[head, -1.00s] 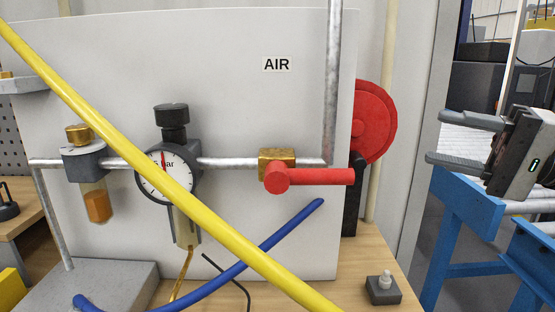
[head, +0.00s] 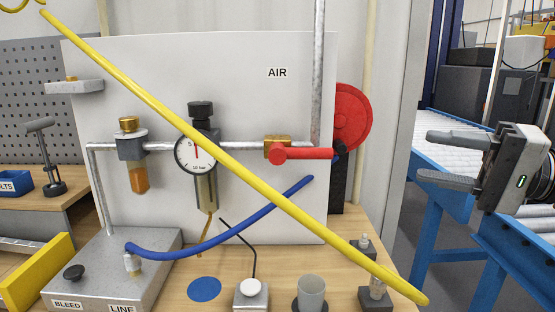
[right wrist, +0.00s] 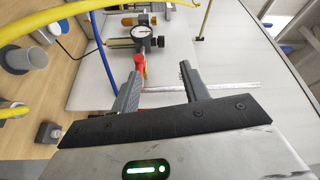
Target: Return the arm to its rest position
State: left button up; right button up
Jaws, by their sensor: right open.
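My right gripper (head: 448,160) is at the right of the head view, in front of the blue conveyor frame. Its two grey fingers point left, apart, with nothing between them. In the right wrist view the fingers (right wrist: 158,85) are also spread and empty, with the white panel beyond them. The red valve handle (head: 305,154) lies level on the pipe, left of the gripper and apart from it. My left gripper is not in view.
The white AIR panel (head: 265,110) carries a gauge (head: 190,157) and pipe. A yellow hose (head: 255,182) crosses in front of it; a blue hose (head: 220,238) hangs below. A grey cup (head: 311,293) stands on the bench. The roller conveyor (head: 455,137) is at right.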

jog(key=s+a+f+n+h, duration=0.1)
jog(key=a+f+h, duration=0.15)
jog(key=f, duration=0.75)
jog(key=s+a+f+g+h, duration=0.1)
jog(key=a+f+h, duration=0.15)
jog(key=f, duration=0.65)
jog(key=s+a+f+n+h, duration=0.1)
jog(key=s+f+h, duration=0.15)
jog(key=f, duration=0.75)
jog(key=s+d+f+n+g+h, duration=0.2)
jog(key=s+d+f+g+h, duration=0.15)
jog(key=s+f+h, duration=0.85)
pick_arm(q)
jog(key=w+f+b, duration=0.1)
jog(key=b, duration=0.2)
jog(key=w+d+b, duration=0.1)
jog(key=b, duration=0.2)
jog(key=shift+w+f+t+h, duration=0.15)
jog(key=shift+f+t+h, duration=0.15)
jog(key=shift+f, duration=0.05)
pick_arm(e)
jog(key=w+a+f+t+y, duration=0.2)
jog(key=a+f+t+y, duration=0.4)
jog(key=f+t, duration=0.2)
jog(key=shift+f+n, duration=0.3)
jog(key=shift+f, duration=0.45)
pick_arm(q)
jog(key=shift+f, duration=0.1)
pick_arm(e)
jog(key=shift+w, duration=0.1)
